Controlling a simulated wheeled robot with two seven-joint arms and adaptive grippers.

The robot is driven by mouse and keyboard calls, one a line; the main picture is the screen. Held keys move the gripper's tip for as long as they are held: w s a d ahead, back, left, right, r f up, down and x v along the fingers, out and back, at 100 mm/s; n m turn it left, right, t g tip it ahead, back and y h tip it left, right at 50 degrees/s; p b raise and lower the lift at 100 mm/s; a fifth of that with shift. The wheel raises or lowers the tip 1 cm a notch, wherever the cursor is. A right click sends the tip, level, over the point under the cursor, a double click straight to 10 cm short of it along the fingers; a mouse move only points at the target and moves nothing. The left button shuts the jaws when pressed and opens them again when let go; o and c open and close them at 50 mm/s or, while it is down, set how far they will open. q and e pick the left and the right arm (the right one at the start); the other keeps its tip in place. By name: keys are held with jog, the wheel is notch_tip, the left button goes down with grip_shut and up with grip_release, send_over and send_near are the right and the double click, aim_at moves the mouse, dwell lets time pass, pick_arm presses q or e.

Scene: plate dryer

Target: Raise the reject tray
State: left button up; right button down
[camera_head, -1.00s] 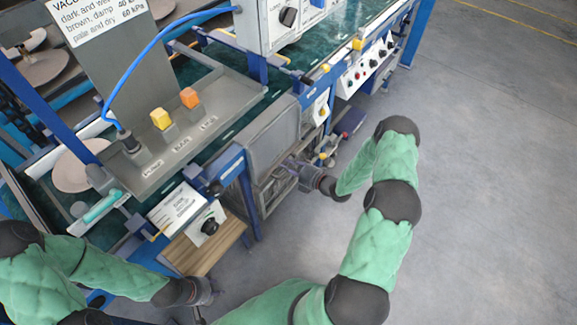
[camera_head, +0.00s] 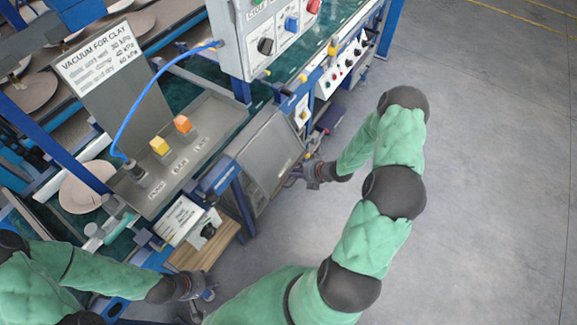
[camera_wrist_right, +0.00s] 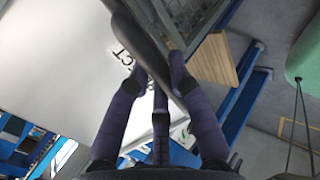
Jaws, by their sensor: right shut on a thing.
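The reject tray (camera_head: 262,152) is a flat grey panel on the side of the blue bench in the head view. It slants outward from the bench, with its free edge toward my right arm. In the right wrist view its pale face (camera_wrist_right: 60,75) fills the left side, with part of a word ending in "CT". My right gripper (camera_head: 303,174) is at the tray's outer lower corner. In the wrist view its dark fingers (camera_wrist_right: 155,75) are shut on the tray's rim. My left gripper (camera_head: 203,287) hangs low near a wooden board, its fingertips unclear.
The wooden board (camera_head: 207,247) juts from the bench left of the tray. A grey shelf (camera_head: 195,130) with yellow and orange knobs and a blue hose lies above. A control box (camera_head: 270,35) stands behind. The floor (camera_head: 490,180) to the right is clear.

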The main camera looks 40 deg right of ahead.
jog(key=s+r+g+h+p, duration=0.1)
jog(key=r+g+p, duration=0.3)
jog(key=r+p, duration=0.6)
jog(key=s+d+r+g+h+p, duration=0.1)
jog(key=s+r+g+h+p, duration=0.1)
jog(key=r+g+p, duration=0.3)
jog(key=shift+s+d+r+h+p, duration=0.3)
jog(key=shift+s+r+p, duration=0.3)
jog(key=shift+r+p, duration=2.85)
notch_tip(320, 180, down, 2)
jog(key=shift+f+p, duration=0.1)
jog(key=shift+p, duration=1)
jog(key=shift+w+d, duration=0.1)
jog(key=shift+w, duration=0.05)
jog(key=c, duration=1.6)
grip_release()
jog(key=o, duration=0.5)
jog(key=shift+r, duration=0.2)
